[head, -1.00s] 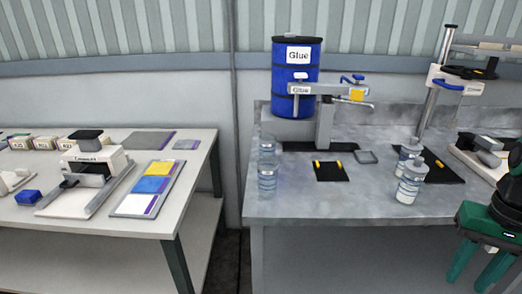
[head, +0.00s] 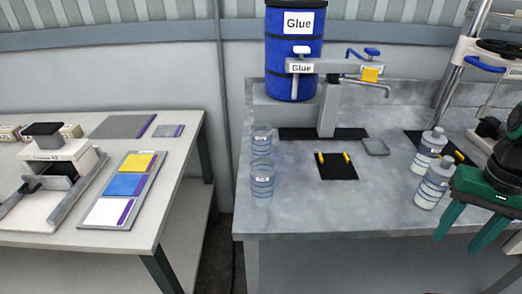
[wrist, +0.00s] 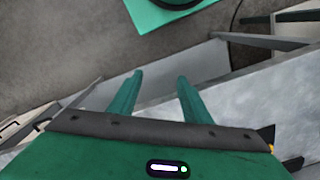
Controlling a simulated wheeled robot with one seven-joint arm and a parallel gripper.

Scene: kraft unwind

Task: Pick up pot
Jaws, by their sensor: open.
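Two clear pots with labels stand upright near the left end of the grey workbench: a rear pot (head: 262,138) and a front pot (head: 262,180), close together. I cannot tell which one the task names. My green gripper (head: 464,238) is at the right of the head view, in front of the bench and well to the right of both pots. Its two fingers are apart with nothing between them, and they also show in the wrist view (wrist: 160,78). No pot shows in the wrist view.
A blue glue drum (head: 293,62) with a dispenser arm stands behind. A small black mat (head: 337,172) lies right of the pots. Two bottles (head: 433,182) stand between the mat and my gripper. A gap separates the bench from the white table (head: 60,242).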

